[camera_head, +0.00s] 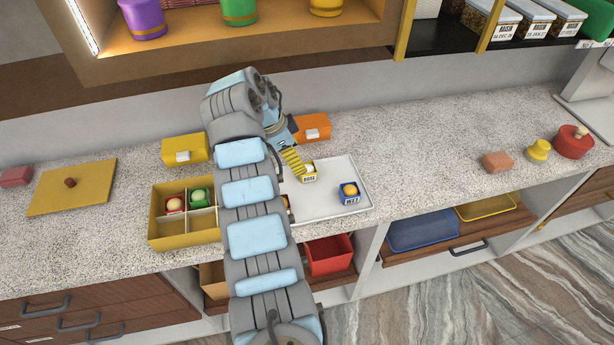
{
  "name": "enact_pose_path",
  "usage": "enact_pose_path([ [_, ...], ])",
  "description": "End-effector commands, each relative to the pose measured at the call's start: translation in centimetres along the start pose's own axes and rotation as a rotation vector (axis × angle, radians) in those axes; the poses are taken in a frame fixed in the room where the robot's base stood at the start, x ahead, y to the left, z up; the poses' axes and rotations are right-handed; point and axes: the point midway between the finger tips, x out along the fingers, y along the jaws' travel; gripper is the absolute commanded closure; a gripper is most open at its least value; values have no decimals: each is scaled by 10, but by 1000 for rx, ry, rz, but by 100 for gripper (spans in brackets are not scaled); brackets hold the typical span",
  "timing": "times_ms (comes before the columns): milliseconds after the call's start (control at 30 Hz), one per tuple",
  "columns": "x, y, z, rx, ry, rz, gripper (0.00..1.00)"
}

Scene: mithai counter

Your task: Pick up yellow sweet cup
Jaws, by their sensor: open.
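The yellow sweet cup (309,175) stands upright on a white tray (335,171), near the tray's back left part. It holds a pale round sweet and has a dark-lettered label on its front. My gripper (297,164) reaches down from my arm to the left side of this cup, and its yellow ribbed finger is very close to it. The gripper is open. Whether a finger touches the cup cannot be told. A blue cup (349,196) with a yellow sweet stands to the right on the same tray. My arm hides the tray's left part.
A yellow divided box (155,222) at left holds a red cup (174,206) and a green cup (199,199). Behind stand a yellow box (184,148) and an orange box (313,126). A partly hidden cup shows beside my arm.

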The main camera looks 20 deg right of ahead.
Motion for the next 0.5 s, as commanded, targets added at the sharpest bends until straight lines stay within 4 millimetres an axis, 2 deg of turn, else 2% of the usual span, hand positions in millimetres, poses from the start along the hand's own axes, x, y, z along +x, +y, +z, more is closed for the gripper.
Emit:
enact_pose_path([
  [500, 38, 2, -3, 7, -1, 10, 20],
])
